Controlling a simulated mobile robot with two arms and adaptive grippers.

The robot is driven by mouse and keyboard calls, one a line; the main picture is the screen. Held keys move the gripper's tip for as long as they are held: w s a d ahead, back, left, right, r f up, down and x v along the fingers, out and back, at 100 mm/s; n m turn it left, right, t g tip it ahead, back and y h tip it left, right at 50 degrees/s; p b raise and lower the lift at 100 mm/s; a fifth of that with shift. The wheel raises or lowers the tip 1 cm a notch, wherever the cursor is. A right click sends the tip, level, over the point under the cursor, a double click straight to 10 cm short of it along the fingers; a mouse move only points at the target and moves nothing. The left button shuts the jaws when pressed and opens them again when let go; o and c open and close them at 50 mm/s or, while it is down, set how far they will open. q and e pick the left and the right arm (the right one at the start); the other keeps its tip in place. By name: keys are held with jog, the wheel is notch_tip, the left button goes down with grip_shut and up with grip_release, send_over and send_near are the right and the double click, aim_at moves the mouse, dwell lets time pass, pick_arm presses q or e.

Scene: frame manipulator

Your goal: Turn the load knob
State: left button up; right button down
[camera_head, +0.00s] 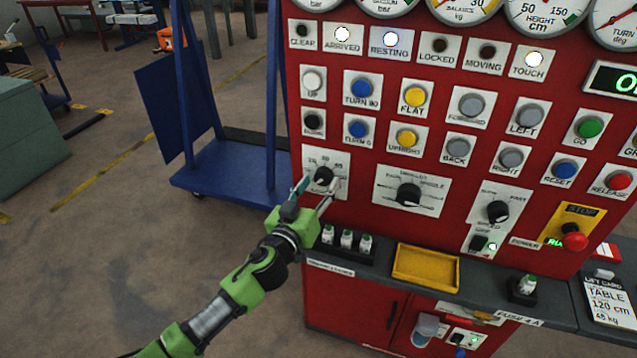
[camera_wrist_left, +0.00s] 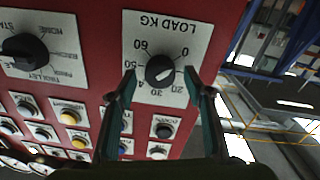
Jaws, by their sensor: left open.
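The load knob (camera_head: 323,176) is a round black knob on a white dial plate at the lower left of the red panel. In the left wrist view the knob (camera_wrist_left: 160,70) sits under an upside-down "LOAD KG" label, with numbers around it; its exact setting is hard to read. My left gripper (camera_head: 317,189) is open at the plate. In the wrist view its two fingers (camera_wrist_left: 160,76) are spread on either side of the knob, with gaps visible; contact is not clear. My right gripper is not in view.
A black selector knob (camera_head: 408,194) is to the right of the load plate, and rows of push buttons are above. A ledge below holds small white bottles (camera_head: 346,239) and a yellow tray (camera_head: 426,265). A blue cart (camera_head: 228,172) stands left of the panel.

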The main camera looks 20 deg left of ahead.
pick_arm(q)
jog(key=shift+w, duration=0.25)
jog(key=c, duration=1.1)
